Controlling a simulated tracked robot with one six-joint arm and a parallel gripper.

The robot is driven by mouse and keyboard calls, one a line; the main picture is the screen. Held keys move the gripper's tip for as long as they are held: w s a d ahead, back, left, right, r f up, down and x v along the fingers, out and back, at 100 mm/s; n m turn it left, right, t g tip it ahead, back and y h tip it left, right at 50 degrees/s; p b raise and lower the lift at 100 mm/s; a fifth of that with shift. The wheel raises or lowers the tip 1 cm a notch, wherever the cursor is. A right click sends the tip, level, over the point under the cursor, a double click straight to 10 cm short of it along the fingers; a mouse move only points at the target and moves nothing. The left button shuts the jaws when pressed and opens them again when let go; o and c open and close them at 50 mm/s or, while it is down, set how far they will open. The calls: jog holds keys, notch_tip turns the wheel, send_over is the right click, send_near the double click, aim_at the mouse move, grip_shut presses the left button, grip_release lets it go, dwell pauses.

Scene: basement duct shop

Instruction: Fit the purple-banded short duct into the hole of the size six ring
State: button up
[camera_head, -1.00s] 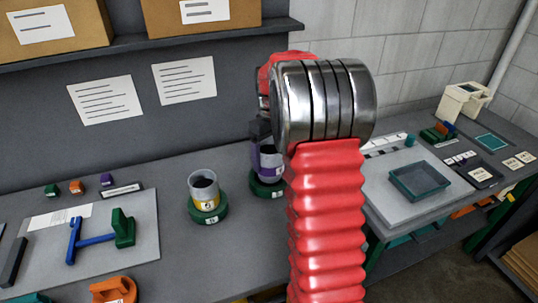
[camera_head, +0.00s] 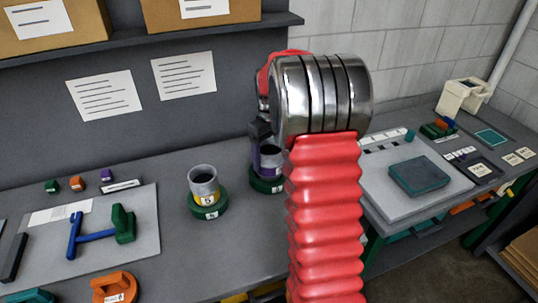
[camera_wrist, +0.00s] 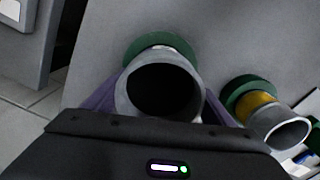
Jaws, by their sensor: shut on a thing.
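My gripper (camera_wrist: 160,110) is shut on the purple-banded short duct (camera_wrist: 122,98), a grey tube seen from its open upper end in the wrist view. In the head view, the duct (camera_head: 272,160) is partly hidden behind my arm, with purple showing at its left side. A green ring (camera_head: 267,186) lies directly under it. The ring also shows behind the duct in the wrist view (camera_wrist: 140,44). The duct looks about upright over the ring. I cannot tell whether its lower end is inside the hole, and the ring's number is not readable.
A yellow-banded duct (camera_head: 203,182) stands in another green ring (camera_head: 209,208), close to the left. A mat (camera_head: 150,220) with a blue and green tool lies further left, near an orange piece (camera_head: 114,287). A teal tray (camera_head: 420,175) is at the right.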

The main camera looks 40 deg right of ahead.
aim_at(270, 153)
jog(key=shift+f, duration=0.55)
jog(key=o, duration=1.3)
notch_tip(270, 153, up, 14)
jog(key=shift+f, duration=0.15)
dwell(0.8)
